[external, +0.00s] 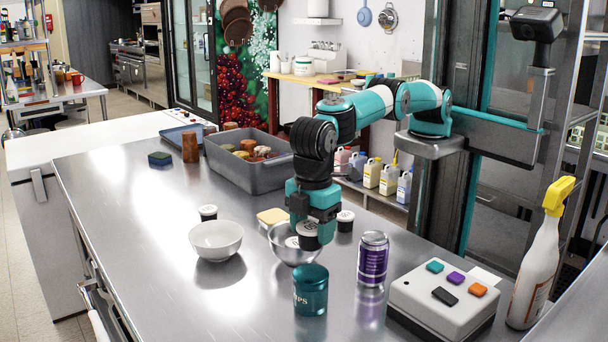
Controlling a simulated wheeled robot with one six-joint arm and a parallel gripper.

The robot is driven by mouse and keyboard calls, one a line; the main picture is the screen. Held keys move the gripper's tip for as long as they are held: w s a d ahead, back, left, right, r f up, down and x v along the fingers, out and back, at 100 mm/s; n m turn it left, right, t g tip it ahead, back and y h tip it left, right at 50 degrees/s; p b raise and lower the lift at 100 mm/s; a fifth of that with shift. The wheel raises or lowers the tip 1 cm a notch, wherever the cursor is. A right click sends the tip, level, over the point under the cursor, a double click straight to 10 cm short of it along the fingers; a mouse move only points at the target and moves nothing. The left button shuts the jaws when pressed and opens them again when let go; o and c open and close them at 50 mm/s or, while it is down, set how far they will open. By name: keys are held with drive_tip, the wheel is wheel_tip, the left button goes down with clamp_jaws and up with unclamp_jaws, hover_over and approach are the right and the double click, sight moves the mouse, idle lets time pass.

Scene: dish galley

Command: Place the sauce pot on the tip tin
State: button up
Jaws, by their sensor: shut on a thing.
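My gripper (311,222) points down and is shut on a small black sauce pot (308,243) with a white lid. The pot is upright and held above the counter, in front of part of a metal bowl in the picture. The tip tin (310,292) is a teal round tin with pale lettering, standing on the counter just below the held pot in the picture. A clear gap shows between pot and tin. The fingertips are partly hidden by the gripper body. Two similar pots stand on the counter, one at left (208,213) and one at right (345,222).
A metal bowl (279,240) stands behind the tin and a white bowl (216,240) to the left. A purple can (373,258), a button box (443,300) and a spray bottle (537,270) stand right. A grey bin (243,178) is behind.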

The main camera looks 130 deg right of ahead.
sight(312, 271)
wheel_tip(312, 271, down, 6)
drive_tip(key=shift+r+p, duration=0.15)
drive_tip(key=shift+p, duration=0.65)
drive_tip(key=shift+f+b, duration=0.35)
drive_tip(key=shift+f, duration=0.1)
drive_tip(key=o, duration=0.9)
drive_tip(key=shift+r, duration=0.1)
drive_tip(key=shift+r, duration=0.1)
wheel_tip(312, 271, up, 12)
drive_tip(key=shift+r+p, duration=0.15)
drive_tip(key=shift+p, duration=0.15)
